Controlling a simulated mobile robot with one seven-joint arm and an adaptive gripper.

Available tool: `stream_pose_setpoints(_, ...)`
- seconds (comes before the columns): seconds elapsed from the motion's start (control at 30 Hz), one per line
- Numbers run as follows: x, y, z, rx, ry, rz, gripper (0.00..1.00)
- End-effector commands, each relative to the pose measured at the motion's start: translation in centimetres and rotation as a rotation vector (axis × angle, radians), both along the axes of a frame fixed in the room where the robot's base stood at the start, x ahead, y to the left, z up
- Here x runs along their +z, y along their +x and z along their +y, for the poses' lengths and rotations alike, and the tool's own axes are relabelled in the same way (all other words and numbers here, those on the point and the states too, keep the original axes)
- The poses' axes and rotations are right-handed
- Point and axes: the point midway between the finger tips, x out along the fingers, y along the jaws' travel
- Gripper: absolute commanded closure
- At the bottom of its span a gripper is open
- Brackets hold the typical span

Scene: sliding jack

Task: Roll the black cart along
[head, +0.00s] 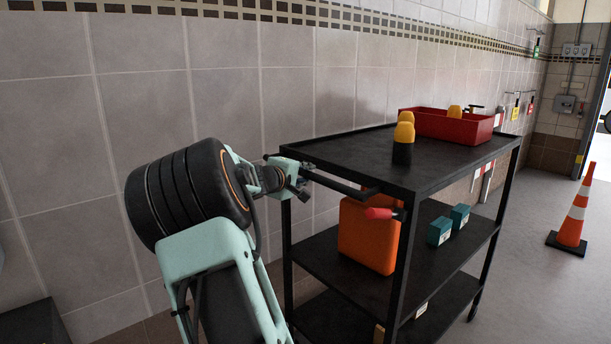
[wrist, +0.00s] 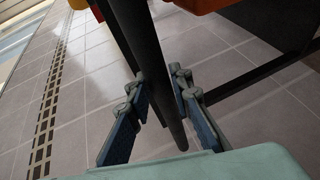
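The black cart (head: 345,152) is a three-shelf trolley beside the tiled wall. A black bar (head: 340,184) runs along its near end. My gripper (head: 296,180) is at the left part of this bar. In the wrist view the black bar (wrist: 155,70) passes between the two blue-padded fingers of my gripper (wrist: 159,82). The fingers are spread either side of the bar, and gaps show beside it. Whether one fingertip touches the bar is hard to tell.
The cart carries a red bin (head: 455,127), yellow-topped black items (head: 403,148), an orange container (head: 368,235) and teal boxes (head: 440,231). A traffic cone (head: 571,220) stands on the right. The wall (head: 140,100) is close along the left; floor is open between cart and cone.

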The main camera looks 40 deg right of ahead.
Motion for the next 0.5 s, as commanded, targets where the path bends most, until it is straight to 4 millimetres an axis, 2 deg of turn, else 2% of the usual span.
stream_pose_setpoints(0.03, 0.0, 0.0, 0.0, 0.0, 0.0, 0.0, 0.72)
stream_pose_setpoints(0.1, 0.0, 0.0, 0.0, 0.001, 0.0, -0.001, 0.66)
stream_pose_setpoints(0.37, 0.0, 0.1, 0.2, 0.003, 0.001, -0.001, 0.66)
stream_pose_setpoints(0.5, 0.2, -0.2, 1.0, 0.005, 0.003, -0.002, 0.66)
